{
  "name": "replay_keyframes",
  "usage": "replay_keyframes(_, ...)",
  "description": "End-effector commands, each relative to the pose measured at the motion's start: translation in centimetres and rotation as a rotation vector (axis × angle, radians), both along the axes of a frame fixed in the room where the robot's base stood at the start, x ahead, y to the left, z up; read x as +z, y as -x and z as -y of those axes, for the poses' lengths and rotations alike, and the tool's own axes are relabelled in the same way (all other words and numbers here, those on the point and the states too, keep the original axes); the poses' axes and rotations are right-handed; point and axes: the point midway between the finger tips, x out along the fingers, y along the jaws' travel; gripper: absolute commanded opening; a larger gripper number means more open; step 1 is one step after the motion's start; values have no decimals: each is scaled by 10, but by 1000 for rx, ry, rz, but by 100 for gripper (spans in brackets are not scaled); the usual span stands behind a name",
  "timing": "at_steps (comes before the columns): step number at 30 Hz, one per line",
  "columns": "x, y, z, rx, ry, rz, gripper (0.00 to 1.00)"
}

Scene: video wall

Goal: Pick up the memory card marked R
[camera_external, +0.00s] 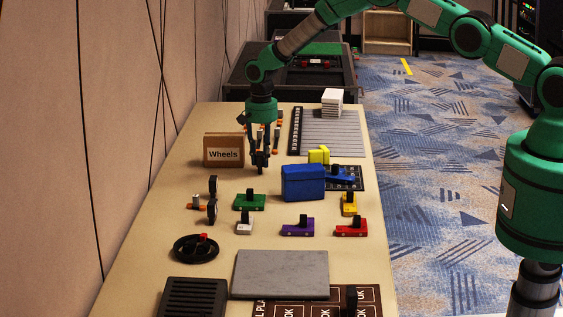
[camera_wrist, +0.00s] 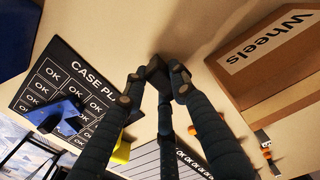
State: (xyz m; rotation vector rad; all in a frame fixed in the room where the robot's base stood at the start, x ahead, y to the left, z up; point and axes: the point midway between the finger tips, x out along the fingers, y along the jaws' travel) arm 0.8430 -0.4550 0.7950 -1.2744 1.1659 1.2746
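My gripper (camera_external: 260,168) hangs fingers-down over the table beside the Wheels box. No card with a readable R shows in either view, so I cannot tell where the R memory card is. Small orange-ended pieces (camera_external: 275,150) lie behind my gripper and are partly hidden by it. One orange and metal piece (camera_wrist: 265,146) also shows in the wrist view; any marking on it is too small to read.
The Wheels box (camera_external: 223,150) stands left of my gripper, a blue case (camera_external: 303,183) to its right. Green (camera_external: 249,203), purple (camera_external: 298,229) and red (camera_external: 351,229) blocks with black knobs stand nearer. A white stack (camera_external: 332,97) stands at the back.

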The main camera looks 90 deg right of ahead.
Motion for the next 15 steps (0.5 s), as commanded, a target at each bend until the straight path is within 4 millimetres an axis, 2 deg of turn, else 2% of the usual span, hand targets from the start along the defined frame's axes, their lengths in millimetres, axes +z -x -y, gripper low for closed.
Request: replay_keyframes(15, 4, 0, 0, 0, 0, 0, 6)
